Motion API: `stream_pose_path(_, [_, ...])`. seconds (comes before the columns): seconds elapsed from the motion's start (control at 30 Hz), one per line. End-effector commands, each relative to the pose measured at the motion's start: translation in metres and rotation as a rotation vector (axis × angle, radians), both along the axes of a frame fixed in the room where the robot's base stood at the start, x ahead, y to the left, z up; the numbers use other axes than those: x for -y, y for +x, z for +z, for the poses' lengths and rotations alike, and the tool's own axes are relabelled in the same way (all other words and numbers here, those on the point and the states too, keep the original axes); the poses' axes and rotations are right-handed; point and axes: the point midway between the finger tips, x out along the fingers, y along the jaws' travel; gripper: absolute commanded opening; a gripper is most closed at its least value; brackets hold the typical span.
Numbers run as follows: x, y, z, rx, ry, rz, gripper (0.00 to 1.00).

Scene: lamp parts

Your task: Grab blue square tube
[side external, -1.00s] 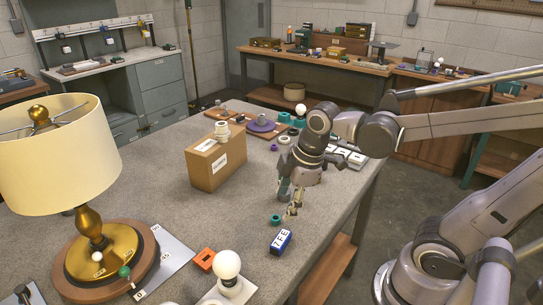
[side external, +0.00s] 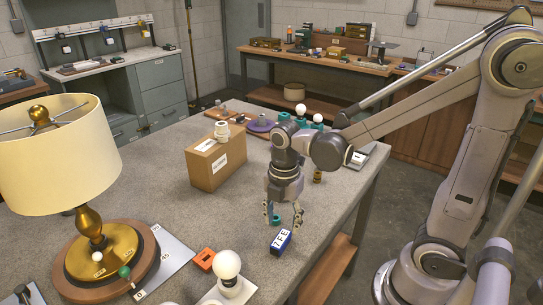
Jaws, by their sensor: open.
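The blue square tube (side external: 280,242) lies on the grey table near its front right edge. Its white end face with black lettering shows. My gripper (side external: 282,218) points down just behind and above the tube, with its fingers spread apart and nothing held. A small teal ring (side external: 276,219) shows between the fingers, behind the tube. I cannot tell the exact height of the fingertips above the tube.
An orange block (side external: 205,259) and a white bulb on a base (side external: 227,266) are left of the tube. A cardboard box (side external: 214,166) stands farther back. A brass lamp (side external: 92,237) fills the left side. The table surface between box and tube is clear.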

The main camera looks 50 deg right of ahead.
Motion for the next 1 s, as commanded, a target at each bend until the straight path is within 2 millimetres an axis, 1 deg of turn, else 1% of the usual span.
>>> stream_pose_path(0.1, [0.000,0.000,-0.010,0.000,0.000,-0.001,0.55])
stream_pose_path(0.37, [0.000,0.000,-0.019,0.000,0.000,-0.001,0.55])
stream_pose_path(0.7, [-0.002,0.003,-0.054,0.001,0.000,-0.001,0.55])
stream_pose_path(0.8, [-0.002,0.003,-0.061,0.001,0.000,-0.001,0.55])
stream_pose_path(1.0, [-0.002,0.002,-0.067,0.002,0.000,-0.001,0.55])
